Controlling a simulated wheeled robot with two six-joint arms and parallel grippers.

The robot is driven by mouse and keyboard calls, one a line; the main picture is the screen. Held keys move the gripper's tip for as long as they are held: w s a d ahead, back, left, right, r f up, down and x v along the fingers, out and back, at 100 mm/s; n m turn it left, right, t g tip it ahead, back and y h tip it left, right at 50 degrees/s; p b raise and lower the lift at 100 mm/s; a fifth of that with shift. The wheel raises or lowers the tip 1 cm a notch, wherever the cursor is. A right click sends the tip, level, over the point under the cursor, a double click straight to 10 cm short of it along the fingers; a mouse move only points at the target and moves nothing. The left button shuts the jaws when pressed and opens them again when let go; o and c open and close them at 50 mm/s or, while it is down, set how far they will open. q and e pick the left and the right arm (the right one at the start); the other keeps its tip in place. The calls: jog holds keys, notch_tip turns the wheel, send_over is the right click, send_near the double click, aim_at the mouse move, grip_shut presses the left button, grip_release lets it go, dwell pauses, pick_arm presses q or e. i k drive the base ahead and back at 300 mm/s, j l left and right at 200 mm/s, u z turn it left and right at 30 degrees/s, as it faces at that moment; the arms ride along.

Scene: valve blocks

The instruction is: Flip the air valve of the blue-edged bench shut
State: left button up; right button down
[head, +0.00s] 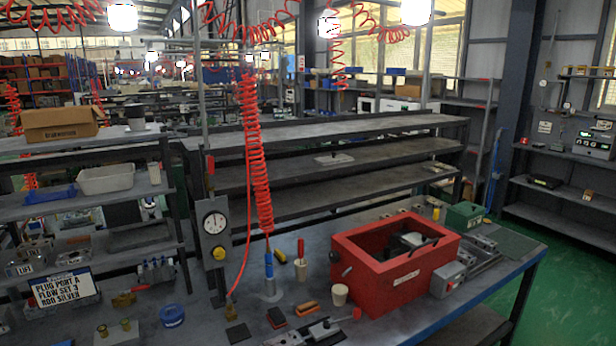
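The blue-edged bench (428,308) fills the lower right. At its back left stands a grey panel (228,240) with a round gauge (214,222) and a yellow knob (219,253). Above the panel, a small red lever (210,165) points upright on a post; it may be the air valve, but I cannot tell for sure. A coiled red hose (252,150) hangs down to a blue-and-silver tool (269,272) on the bench. A thin red line runs to a brass fitting (231,309). Neither of my grippers is in view.
A red open box (375,283) stands on the bench, with a grey switch box (447,279) and green box (465,216) beside it. Small blocks and tools crowd the front. A left bench holds a sign (63,287).

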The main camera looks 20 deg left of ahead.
aim_at(210, 160)
jog(key=i+j+u, duration=0.1)
jog(key=u, duration=0.25)
jog(key=i+j+u, duration=0.1)
jog(key=j+u, duration=0.25)
jog(key=i+u, duration=0.15)
jog(key=u, duration=0.2)
